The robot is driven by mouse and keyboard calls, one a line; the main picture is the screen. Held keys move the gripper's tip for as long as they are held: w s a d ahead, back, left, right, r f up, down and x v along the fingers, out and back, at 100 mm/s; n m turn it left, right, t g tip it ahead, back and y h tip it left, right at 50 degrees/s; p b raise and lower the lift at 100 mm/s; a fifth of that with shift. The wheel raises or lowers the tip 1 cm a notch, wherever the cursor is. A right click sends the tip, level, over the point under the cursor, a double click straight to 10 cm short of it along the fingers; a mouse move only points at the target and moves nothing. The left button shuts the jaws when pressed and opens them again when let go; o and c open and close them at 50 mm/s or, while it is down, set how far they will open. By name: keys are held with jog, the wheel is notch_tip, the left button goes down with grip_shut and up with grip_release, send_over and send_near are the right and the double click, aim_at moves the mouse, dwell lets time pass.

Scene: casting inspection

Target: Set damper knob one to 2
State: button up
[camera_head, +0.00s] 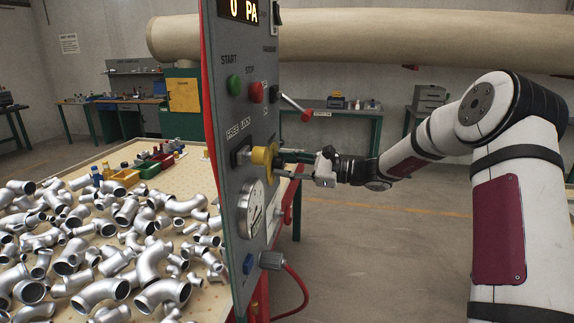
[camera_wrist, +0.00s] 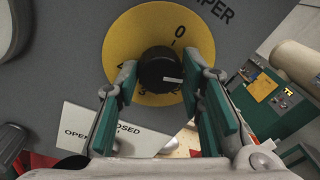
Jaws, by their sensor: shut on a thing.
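The damper knob (camera_wrist: 158,72) is black and round with a short white mark on its lower right. It sits in the middle of a yellow dial (camera_wrist: 146,25), which also shows on the panel in the head view (camera_head: 261,156). In the wrist view a 0 is at the dial's top right; figures at the left and bottom are partly hidden by fingers and knob. My gripper (camera_wrist: 163,76) has its green-padded fingers on either side of the knob, shut on it. In the head view my gripper (camera_head: 284,163) reaches the dial from the right.
The grey control panel (camera_head: 232,195) carries a green start button (camera_head: 234,85), a red stop button (camera_head: 256,92), a red-tipped lever (camera_head: 306,115) and a round gauge (camera_head: 252,208). A table of metal elbows (camera_head: 135,225) stands at left. Open floor lies to the panel's right.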

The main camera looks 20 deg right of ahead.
jog(key=m, duration=0.4)
jog(key=shift+p, duration=0.4)
jog(key=m, duration=0.4)
jog(key=shift+m+g, duration=0.3)
jog(key=shift+m, duration=0.1)
jog(key=o, duration=1.2)
jog(key=shift+c, duration=0.2)
jog(key=v, duration=1.2)
jog(key=shift+w, duration=0.1)
